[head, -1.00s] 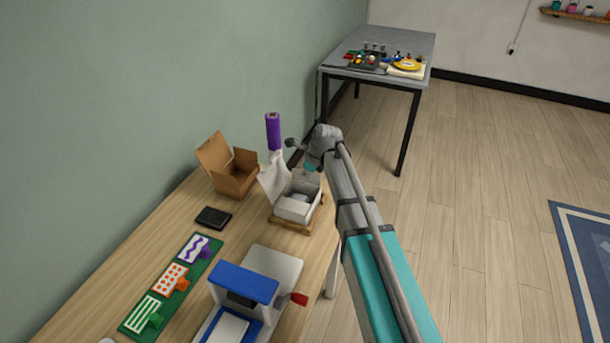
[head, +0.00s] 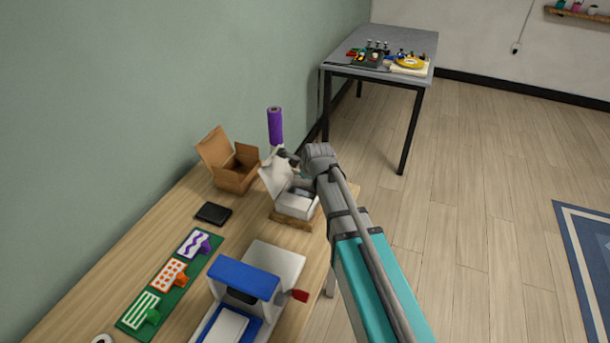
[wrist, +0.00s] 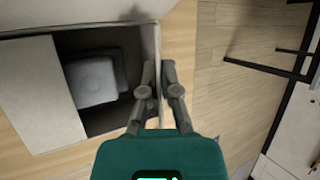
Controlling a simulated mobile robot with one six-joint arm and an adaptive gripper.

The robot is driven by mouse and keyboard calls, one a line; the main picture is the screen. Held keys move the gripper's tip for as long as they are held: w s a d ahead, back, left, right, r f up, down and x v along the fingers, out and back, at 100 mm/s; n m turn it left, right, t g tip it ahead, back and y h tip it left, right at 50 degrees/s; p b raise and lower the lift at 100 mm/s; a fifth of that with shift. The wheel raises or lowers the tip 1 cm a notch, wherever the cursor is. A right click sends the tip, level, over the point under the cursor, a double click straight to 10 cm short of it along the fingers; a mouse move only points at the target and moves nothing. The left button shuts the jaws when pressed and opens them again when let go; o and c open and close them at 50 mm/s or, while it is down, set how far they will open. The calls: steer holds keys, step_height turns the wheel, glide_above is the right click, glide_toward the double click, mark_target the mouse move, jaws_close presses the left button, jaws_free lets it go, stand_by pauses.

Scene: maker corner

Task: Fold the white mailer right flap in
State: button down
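The white mailer (head: 294,203) stands with its top open on the wooden table, and its large flap (head: 273,179) leans up on the left. The right wall or flap (wrist: 157,45) shows as a thin pale edge; I cannot tell which. My gripper (wrist: 158,66) is at that edge, its fingertips close together on either side of it. I cannot tell whether they pinch it. My arm hides part of the mailer's right side in the head view.
A brown cardboard box (head: 237,174) stands open at the back left, near a purple roll (head: 275,126). A black pad (head: 213,214), a green board (head: 177,290) and a blue-and-white machine (head: 245,279) are nearer. Clear floor lies right of the table.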

steer(key=c, duration=0.9)
jaws_free()
steer(key=shift+o, duration=0.2)
steer(key=shift+w, duration=0.15)
